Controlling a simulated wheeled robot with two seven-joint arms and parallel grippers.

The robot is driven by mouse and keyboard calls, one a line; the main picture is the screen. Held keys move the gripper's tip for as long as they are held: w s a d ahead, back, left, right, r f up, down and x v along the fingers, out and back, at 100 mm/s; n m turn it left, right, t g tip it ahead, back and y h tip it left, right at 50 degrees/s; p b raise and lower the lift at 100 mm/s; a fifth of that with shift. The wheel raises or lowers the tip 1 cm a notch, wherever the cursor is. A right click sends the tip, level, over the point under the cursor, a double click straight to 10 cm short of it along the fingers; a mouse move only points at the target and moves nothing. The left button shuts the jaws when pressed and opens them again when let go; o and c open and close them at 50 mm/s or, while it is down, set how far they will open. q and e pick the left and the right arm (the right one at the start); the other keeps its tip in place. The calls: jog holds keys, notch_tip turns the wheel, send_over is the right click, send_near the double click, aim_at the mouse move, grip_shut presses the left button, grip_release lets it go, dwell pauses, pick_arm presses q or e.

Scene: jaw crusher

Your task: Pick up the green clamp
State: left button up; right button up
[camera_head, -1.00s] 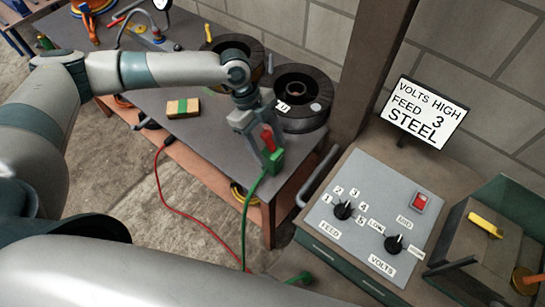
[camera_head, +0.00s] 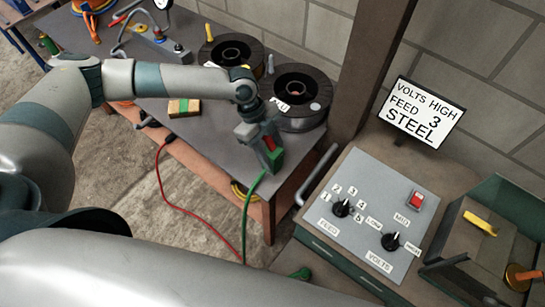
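The green clamp (camera_head: 275,160) has a red part on top and a green cable (camera_head: 252,205) running down from it. It is at the right front edge of the workbench. My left gripper (camera_head: 266,150) comes down over the clamp from above, its fingers beside the red part and close to the green body. The fingers partly hide the clamp, and I cannot tell whether they are closed on it. My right gripper is out of view.
Two dark wire spools (camera_head: 298,97) stand behind the gripper on the bench (camera_head: 213,130). A red cable (camera_head: 168,200) hangs in front. The control panel (camera_head: 362,222) and sign (camera_head: 424,111) are at right.

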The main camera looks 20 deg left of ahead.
aim_at(273, 151)
pick_arm(q)
jog(key=c, duration=0.6)
jog(key=shift+r, duration=0.1)
jog(key=shift+r+b, duration=0.35)
jog(key=shift+r, duration=0.05)
jog(key=r+b, duration=0.1)
jog(key=r, duration=0.2)
jog(key=shift+s+r, duration=0.1)
jog(key=shift+s, duration=0.1)
jog(key=s+r+b, duration=0.1)
jog(key=s+r, duration=0.1)
jog(key=s, duration=0.1)
jog(key=s+a+r+b, duration=0.1)
jog(key=s+r, duration=0.1)
jog(key=s, duration=0.2)
jog(key=s+r+b, duration=0.1)
jog(key=s+r, duration=0.2)
jog(key=s, duration=0.1)
jog(key=shift+a, duration=0.3)
